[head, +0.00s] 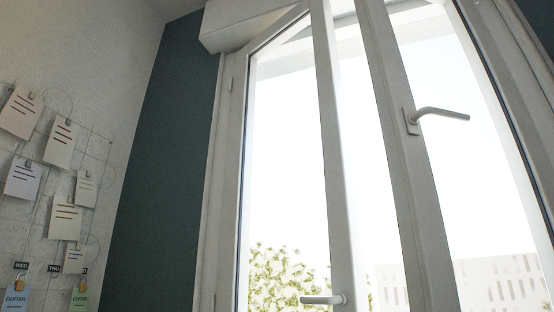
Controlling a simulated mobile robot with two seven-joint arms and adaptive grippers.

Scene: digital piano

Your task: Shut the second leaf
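A white-framed window with two leaves fills the middle and right of the head view. The left leaf (332,150) has its inner stile near the centre, with a handle (324,299) low on it pointing left. The right leaf (396,150) has a grey lever handle (440,114) that points right. The two inner stiles stand apart, with bright outdoors showing between them, so the leaves do not meet. I cannot tell which leaf is the second one. The bottom of the window is out of view. Neither of my grippers is in view.
A white box (235,25) sits above the window's left side. A dark blue-green wall strip (165,160) lies left of the frame. Farther left, a pale wall holds a wire grid with several pinned cards (60,142). No obstacle shows directly before the leaves.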

